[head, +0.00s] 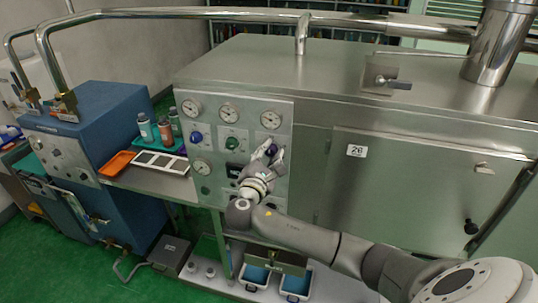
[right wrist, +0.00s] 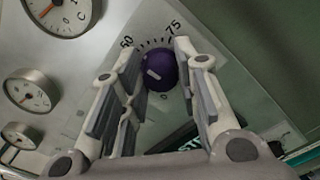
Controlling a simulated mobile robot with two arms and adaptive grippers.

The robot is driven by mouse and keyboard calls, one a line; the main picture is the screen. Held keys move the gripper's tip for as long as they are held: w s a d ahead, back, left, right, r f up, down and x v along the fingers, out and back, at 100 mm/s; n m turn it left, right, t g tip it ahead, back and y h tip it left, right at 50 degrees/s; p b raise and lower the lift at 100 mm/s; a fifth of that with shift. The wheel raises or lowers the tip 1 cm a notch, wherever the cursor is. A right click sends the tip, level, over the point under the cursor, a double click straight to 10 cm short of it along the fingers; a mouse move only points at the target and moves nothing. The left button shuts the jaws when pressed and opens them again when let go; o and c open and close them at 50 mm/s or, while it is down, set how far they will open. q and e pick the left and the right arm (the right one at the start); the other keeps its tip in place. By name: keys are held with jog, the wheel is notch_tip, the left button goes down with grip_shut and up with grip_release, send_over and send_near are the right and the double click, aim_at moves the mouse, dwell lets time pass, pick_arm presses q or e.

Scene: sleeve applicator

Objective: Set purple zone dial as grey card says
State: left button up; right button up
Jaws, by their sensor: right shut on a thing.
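The purple zone dial (right wrist: 160,68) is a round purple knob with a pale mark on its face, on the steel control panel. Around it are scale marks with 50, 75 and 0 legible; the exact setting is not readable. My right gripper (head: 273,153) is at the dial on the panel's right side, its fingers on either side of the knob and shut on it. In the right wrist view, the right gripper (right wrist: 156,52) has a finger left and right of the dial. I cannot make out a grey card for certain. My left gripper is not in view.
The panel has several gauges (head: 229,113), a blue-purple knob (head: 196,137) and a green knob (head: 232,143). A side table holds an orange tray (head: 117,163), a white frame with dark panels (head: 160,163) and bottles (head: 145,128). A steel pipe (head: 250,14) runs above.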

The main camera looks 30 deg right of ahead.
jog(key=shift+f+m+b, duration=0.3)
jog(key=shift+m+b, duration=1)
jog(key=shift+b, duration=0.1)
jog(key=m+b, duration=0.9)
jog(key=shift+f, duration=0.2)
jog(key=m+b, duration=0.9)
jog(key=shift+f, duration=0.1)
jog(key=m+b, duration=0.3)
jog(key=shift+a, duration=0.1)
jog(key=shift+m+b, duration=1.1)
jog(key=shift+m, duration=0.5)
jog(key=shift+r, duration=0.2)
jog(key=o, duration=1)
jog(key=shift+r, duration=0.1)
